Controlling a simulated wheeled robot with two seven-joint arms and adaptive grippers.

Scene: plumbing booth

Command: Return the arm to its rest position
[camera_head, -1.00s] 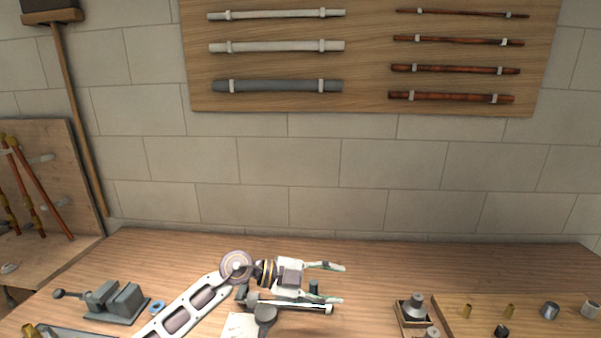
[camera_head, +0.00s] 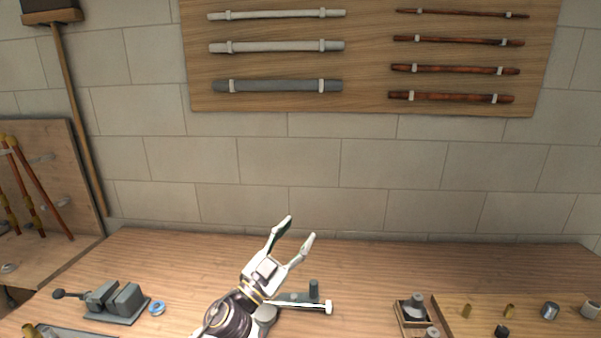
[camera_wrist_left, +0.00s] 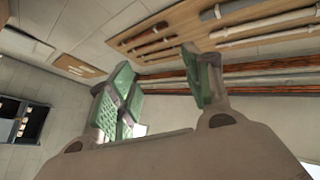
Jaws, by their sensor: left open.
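My left arm rises from the bottom centre of the head view. Its left gripper (camera_head: 293,230) is open, with the fingers pointing up and a little right, above the bench and clear of everything. In the left wrist view the two green-padded fingers (camera_wrist_left: 158,85) stand apart with nothing between them. Behind them show the wall and the pipe boards. My right gripper is not in view.
The wooden bench (camera_head: 380,275) carries a grey vise (camera_head: 117,301), a blue ring (camera_head: 157,308) and a tool with a white bar (camera_head: 310,304) close behind my arm. A wooden tray (camera_head: 530,322) with small fittings is at right. A pipe board (camera_head: 365,60) hangs on the wall.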

